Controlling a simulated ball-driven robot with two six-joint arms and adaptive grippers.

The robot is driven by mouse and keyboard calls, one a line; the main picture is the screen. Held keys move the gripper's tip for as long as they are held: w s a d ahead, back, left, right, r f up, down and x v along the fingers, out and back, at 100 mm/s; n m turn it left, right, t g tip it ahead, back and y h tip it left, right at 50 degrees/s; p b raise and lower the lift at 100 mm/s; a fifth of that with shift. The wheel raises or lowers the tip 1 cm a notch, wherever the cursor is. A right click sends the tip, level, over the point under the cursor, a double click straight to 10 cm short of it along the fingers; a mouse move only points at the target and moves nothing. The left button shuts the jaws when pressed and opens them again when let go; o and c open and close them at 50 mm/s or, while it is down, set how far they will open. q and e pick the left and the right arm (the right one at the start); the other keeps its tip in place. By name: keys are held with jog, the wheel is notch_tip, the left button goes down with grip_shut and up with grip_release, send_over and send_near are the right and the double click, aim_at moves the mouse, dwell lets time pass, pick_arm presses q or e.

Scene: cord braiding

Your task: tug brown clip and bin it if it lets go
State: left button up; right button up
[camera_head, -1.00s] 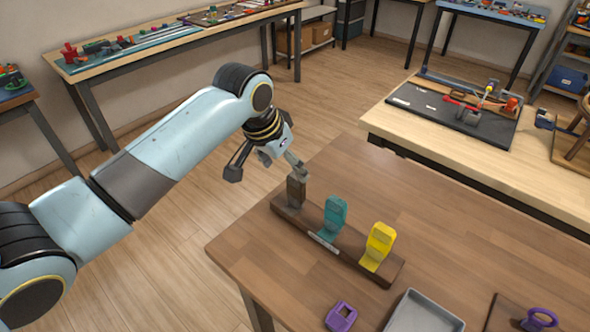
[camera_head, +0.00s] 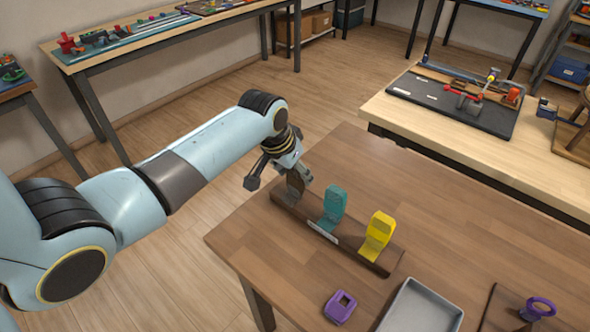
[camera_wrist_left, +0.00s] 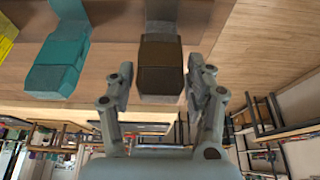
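The brown clip (camera_head: 295,184) stands at the left end of a dark wooden rail (camera_head: 345,243), beside a teal clip (camera_head: 333,208) and a yellow clip (camera_head: 377,236). My left gripper (camera_head: 296,172) is at the brown clip and partly covers its top. In the left wrist view the brown clip (camera_wrist_left: 160,68) lies between the two fingers of the left gripper (camera_wrist_left: 160,78). The fingers are spread, with a gap on each side of the clip. The teal clip (camera_wrist_left: 58,62) is to its left there. My right gripper is not in view.
A grey tray (camera_head: 388,321) stands at the front of the brown table. A loose purple clip (camera_head: 340,306) lies left of it, and a purple ring (camera_head: 540,308) on a dark board lies right. A light wooden bench (camera_head: 440,145) is beyond. The table right of the rail is clear.

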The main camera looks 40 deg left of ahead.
pick_arm(q)
jog(key=c, duration=0.7)
jog(key=o, duration=1.2)
jog(key=shift+c, duration=0.2)
